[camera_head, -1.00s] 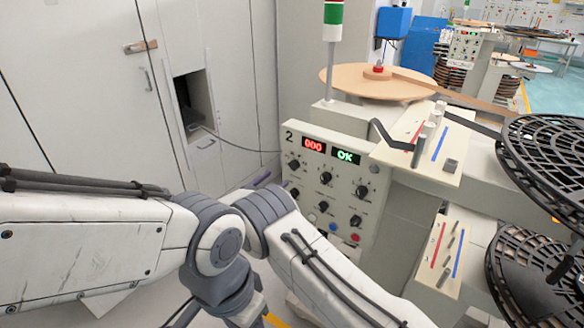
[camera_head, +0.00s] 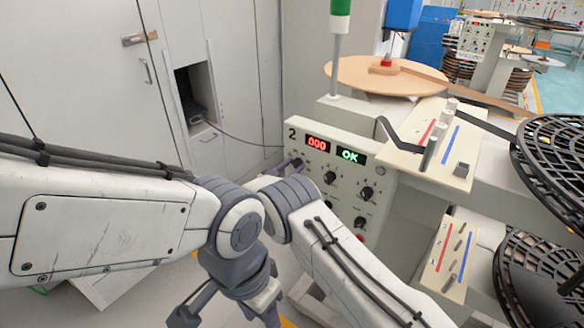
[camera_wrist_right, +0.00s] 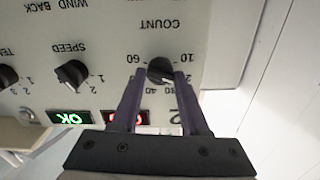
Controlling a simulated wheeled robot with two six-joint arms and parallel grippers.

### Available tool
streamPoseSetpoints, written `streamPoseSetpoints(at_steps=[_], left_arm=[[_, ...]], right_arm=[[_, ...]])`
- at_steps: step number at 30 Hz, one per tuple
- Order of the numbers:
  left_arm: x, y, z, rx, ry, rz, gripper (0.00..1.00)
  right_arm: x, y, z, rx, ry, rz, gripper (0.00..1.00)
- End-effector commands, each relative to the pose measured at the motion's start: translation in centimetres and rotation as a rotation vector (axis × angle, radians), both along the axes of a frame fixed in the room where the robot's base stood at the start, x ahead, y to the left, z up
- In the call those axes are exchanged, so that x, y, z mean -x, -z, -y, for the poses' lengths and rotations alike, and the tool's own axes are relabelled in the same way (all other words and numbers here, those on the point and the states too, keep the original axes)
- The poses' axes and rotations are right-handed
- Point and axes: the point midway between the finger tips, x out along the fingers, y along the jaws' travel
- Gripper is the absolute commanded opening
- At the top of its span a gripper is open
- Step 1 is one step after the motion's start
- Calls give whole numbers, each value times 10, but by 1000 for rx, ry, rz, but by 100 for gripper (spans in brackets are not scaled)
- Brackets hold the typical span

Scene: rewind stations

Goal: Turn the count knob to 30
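The count knob (camera_wrist_right: 160,69) is black and sits under the COUNT label, upside down in the right wrist view. Its scale shows 60, 10, 30 and 40; a label beside the right finger is partly covered. A pale pointer mark seems to face right, near that label. My right gripper (camera_wrist_right: 160,76) is open, its purple fingertips on either side of the knob; I cannot tell whether they touch it. The head view shows the panel (camera_head: 318,172) with a red 000 display (camera_head: 317,144) and green OK (camera_head: 350,156). My left gripper is cut off at the bottom edge.
The speed knob (camera_wrist_right: 72,74) is beside the count knob. More knobs, such as this one (camera_head: 367,194), share the panel. A sloped plate with a black lever (camera_head: 400,140) and black reels (camera_head: 555,150) stand to the right.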

Motion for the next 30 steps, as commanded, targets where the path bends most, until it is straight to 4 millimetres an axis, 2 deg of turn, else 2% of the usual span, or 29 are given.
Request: streamPoseSetpoints(at_steps=[11,30], left_arm=[[0,13,0,0,0,0,50],[0,86,0,0,0,0,50]], right_arm=[[0,3,0,-59,-1,43,0],[1,6,1,-463,-2,337,0]])
